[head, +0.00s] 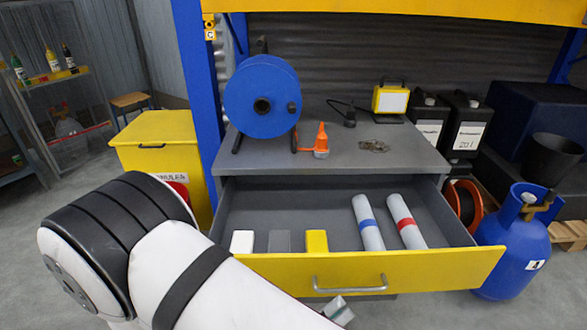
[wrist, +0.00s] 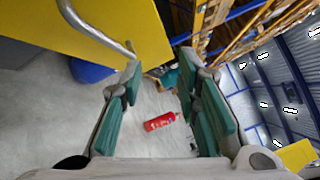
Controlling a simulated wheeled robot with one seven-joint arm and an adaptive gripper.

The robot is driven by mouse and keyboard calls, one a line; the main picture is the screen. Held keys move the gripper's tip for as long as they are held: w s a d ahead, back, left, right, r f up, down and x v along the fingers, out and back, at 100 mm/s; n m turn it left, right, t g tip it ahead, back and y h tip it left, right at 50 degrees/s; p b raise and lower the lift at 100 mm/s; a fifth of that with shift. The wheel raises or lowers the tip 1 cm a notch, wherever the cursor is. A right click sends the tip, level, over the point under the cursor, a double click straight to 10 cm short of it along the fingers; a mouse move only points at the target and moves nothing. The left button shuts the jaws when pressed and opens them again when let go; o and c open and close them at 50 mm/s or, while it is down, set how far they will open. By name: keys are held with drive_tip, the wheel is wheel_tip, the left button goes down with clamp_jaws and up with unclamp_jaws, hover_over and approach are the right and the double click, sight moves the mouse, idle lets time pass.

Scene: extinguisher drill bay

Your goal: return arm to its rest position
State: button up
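My gripper (wrist: 158,85) is open and empty, its two teal-padded fingers well apart in the wrist view. Between them I see only floor and distant things. A small part of my gripper (head: 337,310) shows in the head view, low in front of the drawer. My white and black arm fills the lower left there and hides part of the drawer's left side. The yellow-fronted drawer (head: 450,268) is pulled open under the grey bench. Its metal handle (head: 350,285) also shows at upper left in the wrist view (wrist: 95,28), apart from the fingers.
The drawer holds two tubes, one blue-banded (head: 368,222) and one red-banded (head: 407,222), and white, grey and yellow blocks. A blue gas cylinder (head: 515,245) stands right, a yellow bin (head: 158,135) left. A red extinguisher (wrist: 159,122) lies on the floor in the wrist view.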

drive_tip(key=s+d+r+m+g+y, duration=0.25)
drive_tip(key=d+r+m+g, duration=0.75)
drive_tip(key=r+m+g, duration=0.6)
drive_tip(key=s+d+r+m+t+y, duration=0.1)
drive_tip(key=s+d+r+m+y, duration=0.1)
drive_tip(key=s+m+y, duration=0.5)
drive_tip(key=s+d+r+m+t+y, duration=0.1)
drive_tip(key=s+d+r+m+y, duration=0.2)
drive_tip(key=m, duration=0.7)
wheel_tip(320, 180, up, 22)
drive_tip(key=s+a+m+t+y+p, duration=0.2)
drive_tip(key=m+t+p, duration=0.3)
drive_tip(key=p, duration=1.3)
drive_tip(key=shift+s+a+f+t+y, duration=0.2)
drive_tip(key=shift+s+a+t+y, duration=0.2)
drive_tip(key=shift+t, duration=0.6)
